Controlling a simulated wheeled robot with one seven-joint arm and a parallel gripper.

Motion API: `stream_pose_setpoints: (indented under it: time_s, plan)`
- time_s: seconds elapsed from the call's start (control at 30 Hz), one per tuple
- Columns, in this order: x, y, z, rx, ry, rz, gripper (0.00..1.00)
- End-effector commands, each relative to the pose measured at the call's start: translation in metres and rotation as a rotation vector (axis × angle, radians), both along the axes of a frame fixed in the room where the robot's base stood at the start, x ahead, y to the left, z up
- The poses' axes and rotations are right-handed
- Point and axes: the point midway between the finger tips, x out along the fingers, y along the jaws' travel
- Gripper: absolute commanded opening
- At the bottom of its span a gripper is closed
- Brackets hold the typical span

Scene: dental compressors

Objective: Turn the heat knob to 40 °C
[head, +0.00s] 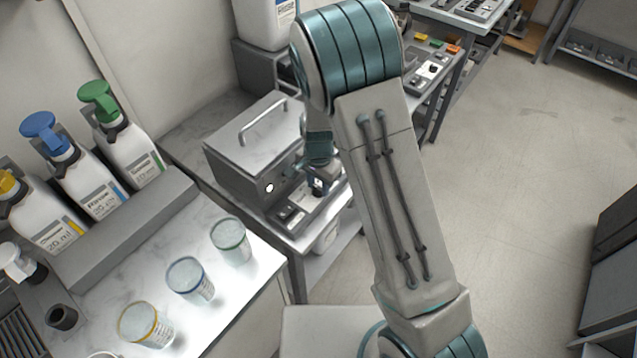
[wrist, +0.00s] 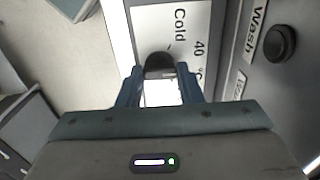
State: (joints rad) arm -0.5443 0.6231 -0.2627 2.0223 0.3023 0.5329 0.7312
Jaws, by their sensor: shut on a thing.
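The heat knob (wrist: 158,62) is dark and sits between the fingers of my gripper (wrist: 160,88) in the wrist view. My gripper is shut on it. A white label plate (wrist: 178,22) beside it reads "Cold" and "40 °C". The knob's pointer is not clear to me, so I cannot tell its setting.
A black round knob or button (wrist: 280,43) stands beside a "Wash" label (wrist: 256,30), to the right of my gripper. The floor (head: 520,180) at right is clear.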

Motion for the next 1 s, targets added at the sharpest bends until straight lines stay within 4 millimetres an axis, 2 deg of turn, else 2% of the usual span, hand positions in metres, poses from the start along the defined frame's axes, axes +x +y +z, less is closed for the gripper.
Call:
stream_pose_setpoints:
  time_s: [0.2,0.23,0.3,0.67,0.87,1.0]
  plan:
    - [0.0,0.001,0.001,0.002,0.0,0.002,0.1]
    - [0.0,0.001,0.001,0.002,0.0,0.002,0.38]
    - [0.0,0.001,0.001,0.002,0.0,0.003,0.55]
    - [0.001,0.0,0.004,0.002,-0.001,0.001,0.55]
    - [0.001,0.001,0.032,0.003,-0.005,0.003,0.55]
    - [0.001,0.002,0.063,0.004,-0.006,0.004,0.55]
